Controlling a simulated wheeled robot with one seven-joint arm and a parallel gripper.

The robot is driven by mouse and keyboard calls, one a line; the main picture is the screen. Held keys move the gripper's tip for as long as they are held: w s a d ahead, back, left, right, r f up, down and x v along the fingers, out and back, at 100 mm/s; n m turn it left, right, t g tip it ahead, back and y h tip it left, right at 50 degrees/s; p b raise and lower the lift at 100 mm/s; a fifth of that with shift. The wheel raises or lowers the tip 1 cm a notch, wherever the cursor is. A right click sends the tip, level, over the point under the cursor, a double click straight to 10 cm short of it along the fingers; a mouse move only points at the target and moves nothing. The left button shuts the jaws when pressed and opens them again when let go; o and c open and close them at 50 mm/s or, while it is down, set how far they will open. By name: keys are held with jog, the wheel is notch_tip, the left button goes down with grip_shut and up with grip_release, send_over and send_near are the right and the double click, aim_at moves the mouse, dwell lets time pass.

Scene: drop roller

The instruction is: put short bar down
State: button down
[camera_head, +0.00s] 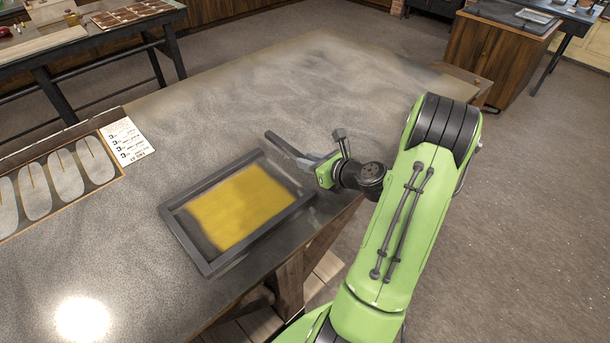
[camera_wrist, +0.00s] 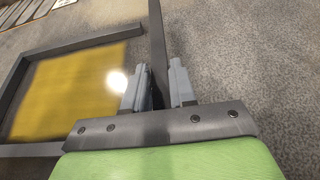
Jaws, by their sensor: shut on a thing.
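The short bar (camera_head: 283,145) is a dark grey, straight bar at the upper right of the dark frame in the head view. My gripper (camera_head: 309,162) is shut on it from the right. In the wrist view my two grey fingers (camera_wrist: 158,88) stand either side of the bar (camera_wrist: 157,35), which runs on past the fingertips to the top edge. The bar lies along the frame's right side, and its far end reaches beyond the frame's corner. I cannot tell whether it touches the frame or table. My fingers partly hide its near end.
The dark rectangular frame (camera_head: 187,236) holds a yellow sheet (camera_head: 236,206) on the grey speckled table (camera_head: 290,90). A board with pale oval shapes (camera_head: 68,175) and a printed card (camera_head: 126,141) lie at left. The table is clear beyond the frame; its edge is close at right.

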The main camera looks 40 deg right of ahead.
aim_at(309, 179)
jog(key=shift+a+f+b, duration=0.15)
jog(key=shift+f+b, duration=0.35)
jog(key=shift+f, duration=1.3)
jog(key=shift+f, duration=0.1)
jog(key=c, duration=0.9)
grip_release()
jog(key=shift+f, duration=0.1)
